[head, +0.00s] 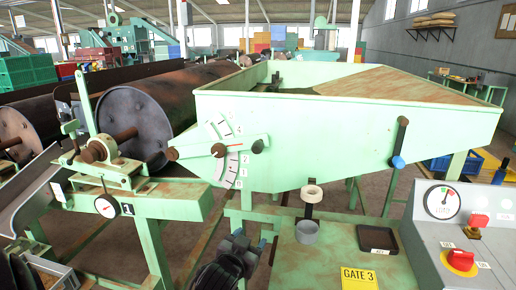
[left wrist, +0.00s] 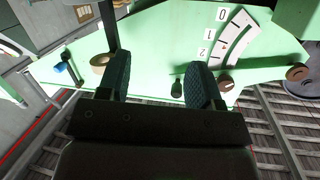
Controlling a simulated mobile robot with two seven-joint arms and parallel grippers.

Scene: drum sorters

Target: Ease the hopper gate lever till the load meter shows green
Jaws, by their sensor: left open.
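The hopper (head: 300,130) is pale green with rusty patches. Its gate lever (head: 258,146) has a dark knob at the right and a brown knob at the left, lies nearly level and crosses a numbered scale (head: 232,166). The load meter (head: 442,202) is a round white dial on the grey panel; its needle is too small to read surely. My left gripper (head: 250,240) is open and empty, below the lever. In the left wrist view the dark knob (left wrist: 177,88) shows between the fingers, close to the right finger; touching is not evident.
A blue-tipped handle (head: 398,160) hangs on the hopper's right side. A ring-topped post (head: 311,195), a black tray (head: 377,239) and a yellow GATE 3 sign (head: 358,278) are on the green bench. A red knob (head: 460,260) is on the panel. Rusty drums (head: 140,120) stand left.

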